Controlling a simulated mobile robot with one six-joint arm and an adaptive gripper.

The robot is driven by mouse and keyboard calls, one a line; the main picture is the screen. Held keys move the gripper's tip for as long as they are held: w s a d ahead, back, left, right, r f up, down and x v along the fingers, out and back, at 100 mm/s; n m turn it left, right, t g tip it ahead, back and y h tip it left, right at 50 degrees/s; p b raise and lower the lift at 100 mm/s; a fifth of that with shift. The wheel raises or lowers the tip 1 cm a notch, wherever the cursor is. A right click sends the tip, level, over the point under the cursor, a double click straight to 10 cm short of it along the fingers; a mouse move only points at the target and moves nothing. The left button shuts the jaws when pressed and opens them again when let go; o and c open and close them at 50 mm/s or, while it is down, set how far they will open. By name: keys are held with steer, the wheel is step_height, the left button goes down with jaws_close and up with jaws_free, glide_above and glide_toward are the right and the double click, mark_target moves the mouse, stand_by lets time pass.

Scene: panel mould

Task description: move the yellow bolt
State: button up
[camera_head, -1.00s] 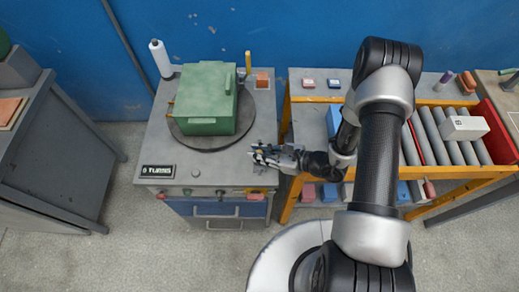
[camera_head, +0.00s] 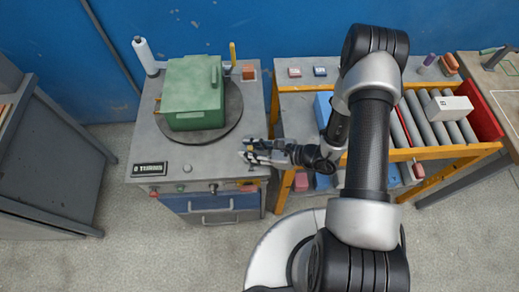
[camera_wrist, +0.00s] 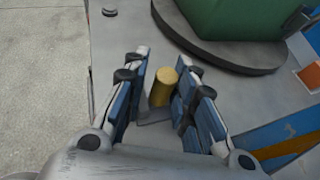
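The yellow bolt (camera_wrist: 162,87) appears in the wrist view as a short upright cylinder on the grey cabinet top. My gripper (camera_wrist: 160,82) is open, with one finger on each side of the bolt. The bolt looks nearer the right finger; I cannot tell if they touch. In the head view my gripper (camera_head: 246,157) is low over the front right of the cabinet top (camera_head: 200,158), and the bolt cannot be made out there.
A green housing (camera_head: 195,93) stands on a dark round plate (camera_head: 232,118) behind my gripper. A yellow upright rod (camera_head: 233,53) and an orange block (camera_head: 249,72) are at the back. A roller rack (camera_head: 440,117) with a white box (camera_head: 448,107) is to the right.

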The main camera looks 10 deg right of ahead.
steer(key=v, duration=1.1)
steer(key=shift+s+d, duration=0.25)
steer(key=shift+d, duration=0.1)
steer(key=shift+r, duration=0.1)
steer(key=s+a+r+n+g+h, duration=0.2)
steer(key=s+r+n+g, duration=0.1)
steer(key=r+n, duration=0.4)
steer(key=s+a+r+n+g+h, duration=0.1)
steer(key=s+a+r+n+g, duration=0.15)
steer(key=r+n, duration=0.55)
steer(key=s+d+r+n+t+h, duration=0.2)
steer(key=s+d+r+n+h, duration=0.1)
steer(key=r, duration=0.4)
steer(key=s+d+r+n+t+h, duration=0.3)
steer(key=r+h, duration=0.3)
steer(key=r, duration=0.2)
steer(key=shift+s+d+r+n, duration=0.3)
steer(key=shift+s+d+n, duration=0.25)
steer(key=shift+n, duration=0.35)
